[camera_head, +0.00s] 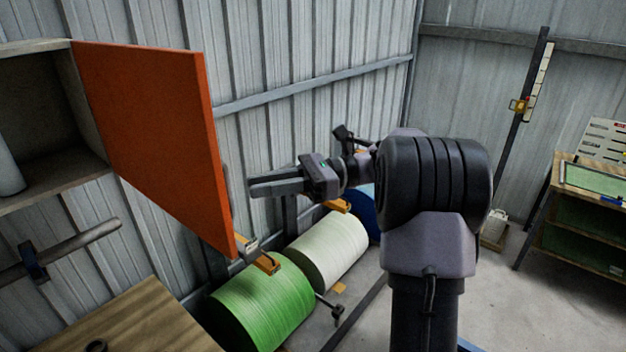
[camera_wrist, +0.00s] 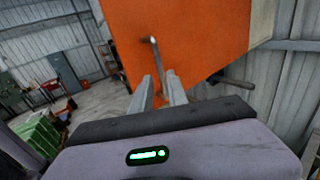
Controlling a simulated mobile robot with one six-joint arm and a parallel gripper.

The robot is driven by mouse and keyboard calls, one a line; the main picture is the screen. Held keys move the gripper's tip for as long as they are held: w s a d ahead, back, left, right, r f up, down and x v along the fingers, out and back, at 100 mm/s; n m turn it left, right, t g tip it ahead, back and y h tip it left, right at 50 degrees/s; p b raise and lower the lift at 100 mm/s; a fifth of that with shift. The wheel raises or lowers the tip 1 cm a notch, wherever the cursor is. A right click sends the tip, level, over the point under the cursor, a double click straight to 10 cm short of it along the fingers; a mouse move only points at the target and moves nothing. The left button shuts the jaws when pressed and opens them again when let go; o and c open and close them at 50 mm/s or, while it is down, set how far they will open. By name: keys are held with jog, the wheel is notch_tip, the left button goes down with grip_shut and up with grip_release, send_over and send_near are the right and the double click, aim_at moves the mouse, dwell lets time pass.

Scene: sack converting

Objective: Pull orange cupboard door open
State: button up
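The orange cupboard door (camera_head: 150,130) stands swung wide open, out from the cupboard (camera_head: 85,110) at the left of the head view. The door also fills the upper middle of the wrist view (camera_wrist: 205,45). Its grey bar handle (camera_wrist: 157,56) shows there, running down toward the gap between my fingers; the handle is hidden in the head view. My gripper (camera_head: 252,188) is just right of the door's free edge in the head view. In the wrist view its fingers (camera_wrist: 160,88) are apart, with the handle's lower end between or just beyond the tips; contact cannot be told.
Green (camera_head: 262,308) and white (camera_head: 328,248) rolls lie on the floor below the door, with a blue one behind my arm. A wooden table (camera_head: 130,325) stands at the lower left. A grey bar (camera_head: 85,240) juts out under the cupboard.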

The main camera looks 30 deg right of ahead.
jog(key=p+v, duration=0.6)
jog(key=v, duration=0.5)
jog(key=shift+a, duration=0.1)
